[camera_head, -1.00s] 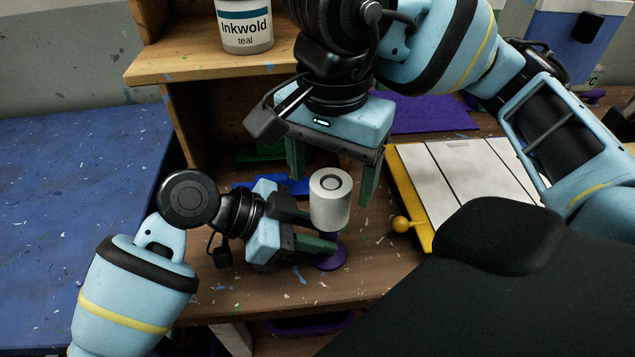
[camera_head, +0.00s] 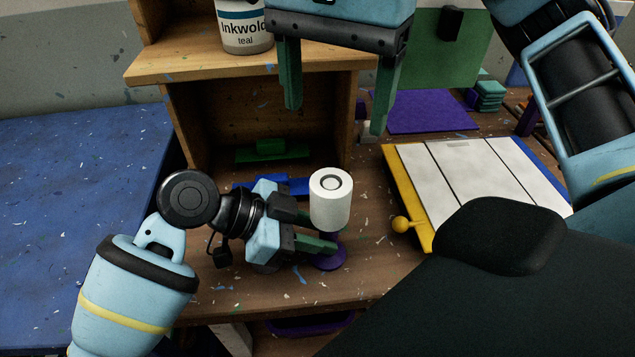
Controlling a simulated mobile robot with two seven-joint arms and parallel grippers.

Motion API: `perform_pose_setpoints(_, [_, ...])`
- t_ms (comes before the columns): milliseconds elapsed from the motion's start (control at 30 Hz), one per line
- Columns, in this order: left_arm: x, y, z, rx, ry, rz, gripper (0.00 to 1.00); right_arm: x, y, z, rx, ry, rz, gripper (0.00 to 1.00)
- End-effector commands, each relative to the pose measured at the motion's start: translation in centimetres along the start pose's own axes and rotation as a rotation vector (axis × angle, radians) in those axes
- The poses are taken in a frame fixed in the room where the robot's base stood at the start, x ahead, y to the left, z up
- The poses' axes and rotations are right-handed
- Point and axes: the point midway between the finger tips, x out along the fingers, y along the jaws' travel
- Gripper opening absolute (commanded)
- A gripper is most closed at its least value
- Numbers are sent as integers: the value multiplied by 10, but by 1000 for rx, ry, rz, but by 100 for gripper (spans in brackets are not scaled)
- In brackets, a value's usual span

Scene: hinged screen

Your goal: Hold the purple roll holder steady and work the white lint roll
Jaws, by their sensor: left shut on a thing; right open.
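The white lint roll (camera_head: 331,203) stands upright on the purple roll holder (camera_head: 329,260), whose round base rests on the wooden bench near its front edge. The roll covers most of the holder's upper part. My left gripper (camera_head: 325,242) is shut on the purple roll holder, just below the roll, coming in from the left. My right gripper (camera_head: 335,95) is open and empty, fingers pointing down. It appears well above the roll, apart from it.
A wooden shelf (camera_head: 190,62) with an Inkwold teal tin (camera_head: 245,28) stands behind. The yellow-edged hinged screen (camera_head: 409,190) with white panels lies to the right. A blue piece (camera_head: 295,185), a green piece (camera_head: 272,150) and a purple mat (camera_head: 425,112) lie behind.

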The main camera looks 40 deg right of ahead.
Motion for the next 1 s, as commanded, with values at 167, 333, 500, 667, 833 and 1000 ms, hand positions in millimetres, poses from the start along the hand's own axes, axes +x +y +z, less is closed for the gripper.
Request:
perform_pose_setpoints(167, [3, 1, 8, -8, -14, 5, 0, 1, 0, 0, 0, 0, 1, 74])
perform_pose_setpoints(333, [3, 1, 8, -8, -14, 5, 0, 1, 0, 0, 0, 0, 1, 74])
perform_pose_setpoints(500, [2, 0, 6, -7, -9, 3, 47, 1, 0, 0, 0, 0, 0, 74])
perform_pose_setpoints(667, [1, 0, 3, -4, -6, 2, 51, 0, 0, 0, 0, 0, 0, 74])
perform_pose_setpoints(833, [-1, 0, 2, -2, -4, 0, 51, 0, 0, 0, 0, 0, 0, 74])
perform_pose_setpoints(1000, [-18, -1, 2, -2, -4, -2, 51, 0, 0, 0, 0, 0, 0, 74])
